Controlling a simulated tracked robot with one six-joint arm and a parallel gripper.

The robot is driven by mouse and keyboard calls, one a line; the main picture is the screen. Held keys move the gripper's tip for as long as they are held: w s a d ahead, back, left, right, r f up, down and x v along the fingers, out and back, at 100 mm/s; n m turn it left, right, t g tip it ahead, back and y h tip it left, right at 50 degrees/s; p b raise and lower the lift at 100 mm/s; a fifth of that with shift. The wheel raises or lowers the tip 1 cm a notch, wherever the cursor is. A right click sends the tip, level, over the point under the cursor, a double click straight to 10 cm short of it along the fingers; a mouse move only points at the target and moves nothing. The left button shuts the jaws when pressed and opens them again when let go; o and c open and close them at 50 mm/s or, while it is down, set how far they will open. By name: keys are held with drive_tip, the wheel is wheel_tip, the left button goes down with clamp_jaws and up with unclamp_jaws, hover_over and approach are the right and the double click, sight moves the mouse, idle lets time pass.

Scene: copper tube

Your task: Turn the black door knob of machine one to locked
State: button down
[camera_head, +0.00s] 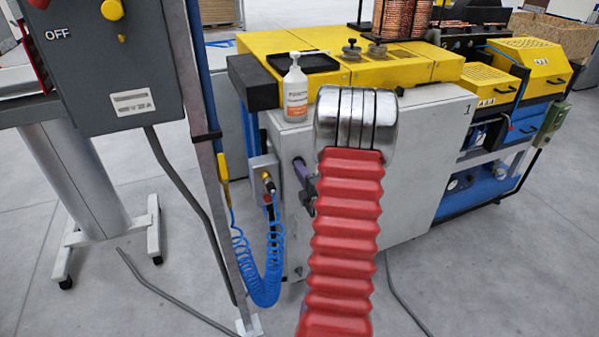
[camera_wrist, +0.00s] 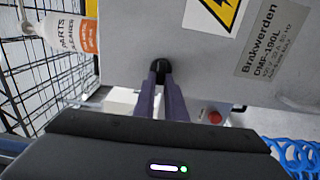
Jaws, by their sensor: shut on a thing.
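The black door knob (camera_wrist: 160,66) sits on the pale grey door (camera_wrist: 215,60) of machine one in the wrist view. My gripper (camera_wrist: 160,74) has its two purple fingers closed on the knob from either side, covering part of it. In the head view, the fingers of my gripper (camera_head: 298,163) reach the left end of the cabinet of machine one (camera_head: 425,150), which bears a "1". There the knob itself is hidden at the fingertips. I cannot tell from these views whether the knob stands at locked.
A white bottle with an orange label (camera_head: 295,90) stands on the machine's corner, close above my gripper. A small box with a red button (camera_wrist: 215,117) and coiled blue hoses (camera_head: 262,270) are close by. A grey post (camera_head: 205,150) stands left.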

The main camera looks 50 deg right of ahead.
drive_tip(key=c, duration=2.1)
unclamp_jaws()
drive_tip(key=shift+w+a+f, duration=0.1)
drive_tip(key=shift+a+f, duration=0.1)
drive_tip(key=shift+a, duration=0.05)
drive_tip(key=o, duration=0.3)
drive_tip(key=shift+d+r, duration=0.1)
drive_tip(key=v, duration=1.4)
drive_tip(key=shift+d, duration=0.1)
